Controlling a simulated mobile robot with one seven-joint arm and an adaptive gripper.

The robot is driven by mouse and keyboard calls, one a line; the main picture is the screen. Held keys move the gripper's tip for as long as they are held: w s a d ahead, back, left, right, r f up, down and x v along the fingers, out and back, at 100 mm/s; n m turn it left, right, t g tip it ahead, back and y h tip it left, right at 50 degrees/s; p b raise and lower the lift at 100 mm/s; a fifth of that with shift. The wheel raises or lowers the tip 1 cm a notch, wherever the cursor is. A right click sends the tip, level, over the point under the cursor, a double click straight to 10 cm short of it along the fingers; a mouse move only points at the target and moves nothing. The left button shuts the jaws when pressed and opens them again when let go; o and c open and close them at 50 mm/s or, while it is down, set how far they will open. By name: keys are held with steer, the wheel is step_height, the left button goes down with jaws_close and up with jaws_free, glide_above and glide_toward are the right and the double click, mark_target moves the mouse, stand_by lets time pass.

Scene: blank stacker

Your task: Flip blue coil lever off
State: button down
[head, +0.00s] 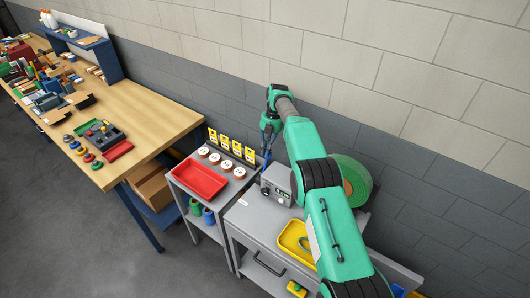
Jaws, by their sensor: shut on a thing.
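The blue lever (266,160) is a small, thin upright piece behind the grey control box (277,184). My gripper (267,149) points down from the top of my green arm and is shut on the blue lever. The fingertips are small and dark here, so the exact contact is hard to make out. A large green coil (352,178) stands at the right of the box, partly hidden behind my arm.
A grey cart holds a red tray (200,180), several white round dials and yellow cards (224,142). A yellow tray (292,240) lies on the grey cabinet (250,222) near my arm. A wooden workbench (150,115) stands left. The wall is close behind.

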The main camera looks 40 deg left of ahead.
step_height(320, 180, up, 10)
steer(key=shift+f, duration=0.25)
stand_by(0.5)
steer(key=shift+r, duration=0.1)
